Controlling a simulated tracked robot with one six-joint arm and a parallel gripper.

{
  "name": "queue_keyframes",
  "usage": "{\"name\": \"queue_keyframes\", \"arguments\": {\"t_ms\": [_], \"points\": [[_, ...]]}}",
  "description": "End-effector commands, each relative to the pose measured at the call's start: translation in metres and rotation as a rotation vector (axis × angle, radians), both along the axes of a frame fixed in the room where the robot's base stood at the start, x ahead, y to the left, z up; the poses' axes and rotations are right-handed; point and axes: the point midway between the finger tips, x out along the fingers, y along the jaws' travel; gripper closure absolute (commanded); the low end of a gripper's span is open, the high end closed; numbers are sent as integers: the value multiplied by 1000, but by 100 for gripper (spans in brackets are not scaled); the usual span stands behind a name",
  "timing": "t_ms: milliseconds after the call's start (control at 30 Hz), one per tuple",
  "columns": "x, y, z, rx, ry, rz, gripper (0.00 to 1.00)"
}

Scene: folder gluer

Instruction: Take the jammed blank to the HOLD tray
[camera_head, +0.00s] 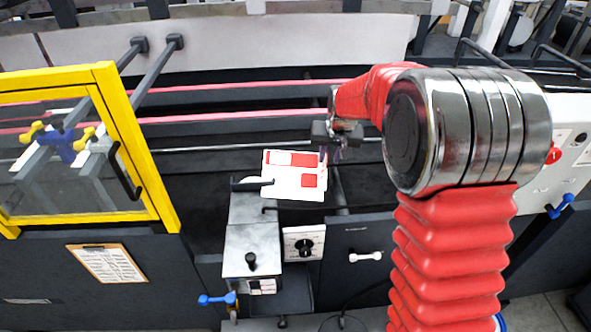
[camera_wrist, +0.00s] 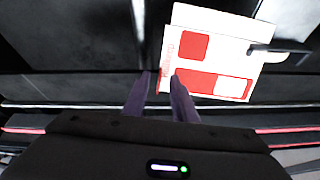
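The jammed blank (camera_head: 294,185) is a white flat carton piece with red panels, lying tilted in the machine's dark gap. In the wrist view the blank (camera_wrist: 206,63) lies ahead and to the right. My gripper (camera_wrist: 160,76) has its two purple fingers apart, with the blank's left edge between or just beyond the tips; I cannot tell whether they touch it. In the head view my gripper (camera_head: 326,153) is at the blank's upper right corner. No HOLD tray can be made out in either view.
A dark hooked bar (camera_head: 250,183) crosses the blank's left edge. A yellow-framed guard (camera_head: 108,75) stands open at left. Pink belts (camera_head: 230,115) run behind. A grey box (camera_head: 252,248) and a knob panel (camera_head: 304,243) sit in front. A clipboard (camera_head: 107,263) hangs at lower left.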

Motion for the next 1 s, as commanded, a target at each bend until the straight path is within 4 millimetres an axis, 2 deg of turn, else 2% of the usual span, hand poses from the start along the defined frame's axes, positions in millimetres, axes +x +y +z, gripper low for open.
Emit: {"name": "queue_keyframes", "arguments": {"t_ms": [167, 700, 1000], "points": [[6, 0, -14, 0, 0, 0, 75], [6, 1, -15, -1, -1, 1, 75], [6, 1, -15, 0, 0, 1, 95]]}}
